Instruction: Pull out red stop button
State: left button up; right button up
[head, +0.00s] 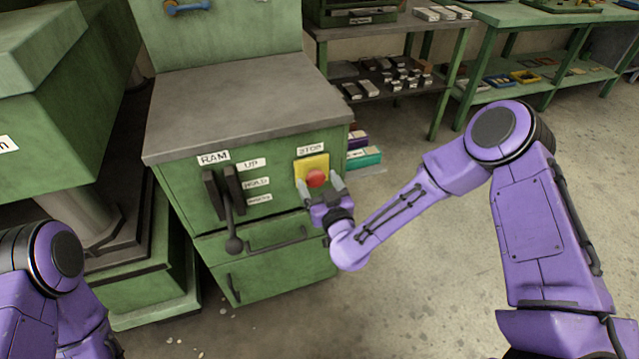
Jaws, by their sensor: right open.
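The red stop button (316,178) sits on a yellow plate (313,163) on the front of a green cabinet, under a label reading STOP (311,148). My right gripper (320,188) is open at the button, with one grey finger on each side of it. I cannot tell whether the fingers touch the button. The lower part of the yellow plate is partly hidden by the gripper. My left arm shows at the lower left, but its gripper is out of view.
Left of the button is a black RAM lever (232,225) with a round knob. A drawer handle (275,240) runs below. A large green machine (70,120) stands at left. Workbenches (395,25) with parts are behind; the floor at right is open.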

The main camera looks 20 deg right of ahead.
grip_shut()
jog(key=shift+s, duration=0.85)
jog(key=shift+f, duration=0.1)
grip_release()
jog(key=shift+s, duration=0.1)
jog(key=s+b, duration=0.1)
jog(key=s, duration=0.9)
jog(key=shift+s+d+b, duration=0.2)
jog(key=shift+s+b, duration=0.05)
jog(key=shift+b, duration=0.05)
